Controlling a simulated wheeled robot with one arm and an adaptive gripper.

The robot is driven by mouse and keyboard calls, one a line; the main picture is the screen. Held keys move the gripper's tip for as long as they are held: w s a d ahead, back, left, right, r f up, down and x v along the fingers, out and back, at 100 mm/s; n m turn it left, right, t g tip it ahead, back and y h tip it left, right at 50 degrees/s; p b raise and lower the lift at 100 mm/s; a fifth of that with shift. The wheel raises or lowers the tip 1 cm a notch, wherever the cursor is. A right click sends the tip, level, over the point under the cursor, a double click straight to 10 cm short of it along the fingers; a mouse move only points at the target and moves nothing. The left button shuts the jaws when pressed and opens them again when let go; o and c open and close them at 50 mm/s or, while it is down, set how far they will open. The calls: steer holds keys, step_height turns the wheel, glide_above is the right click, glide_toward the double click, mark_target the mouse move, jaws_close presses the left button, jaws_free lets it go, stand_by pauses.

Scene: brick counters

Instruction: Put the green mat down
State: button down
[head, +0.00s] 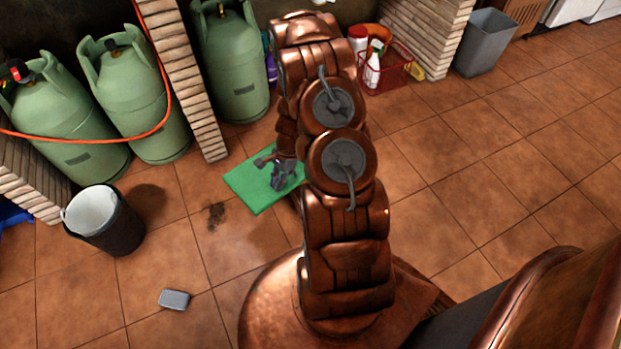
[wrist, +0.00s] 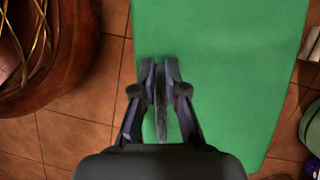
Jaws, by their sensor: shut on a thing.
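The green mat (head: 248,190) shows in the head view left of my arm, flat and spread out, with a soft shadow on the tiles below it. In the wrist view the mat (wrist: 220,60) fills the middle, running past the top edge. My gripper (head: 272,160) is over the mat. In the wrist view my gripper (wrist: 160,68) is shut, with a thin grey upright piece between its fingers, by which it holds the mat. My arm hides the mat's right side in the head view. The gap between mat and floor is hard to judge.
Green gas cylinders (head: 232,65) stand along the back between brick pillars (head: 182,75). A dark bucket (head: 112,235) and a grey block (head: 174,299) are on the floor at left. A red basket (head: 388,75) and grey bin (head: 484,43) stand at back right. Tiles at right are clear.

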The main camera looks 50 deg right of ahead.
steer(key=s+f+m+t+b, duration=0.2)
steer(key=s+f+m+b, duration=0.15)
steer(key=s+f, duration=0.35)
steer(key=w+d+f+b, duration=0.1)
steer(key=w+d+b, duration=0.1)
steer(key=d, duration=0.5)
steer(key=w+d+f+b, duration=0.2)
steer(key=w+d, duration=0.2)
steer(key=d, duration=0.4)
steer(key=shift+w, duration=0.25)
steer(key=shift+w+d+f+n+b, duration=0.1)
steer(key=shift+f+n+b, duration=0.15)
steer(key=shift+f+b, duration=1.1)
steer(key=shift+f+p, duration=0.35)
steer(key=shift+f, duration=0.15)
steer(key=c, duration=1.2)
jaws_free()
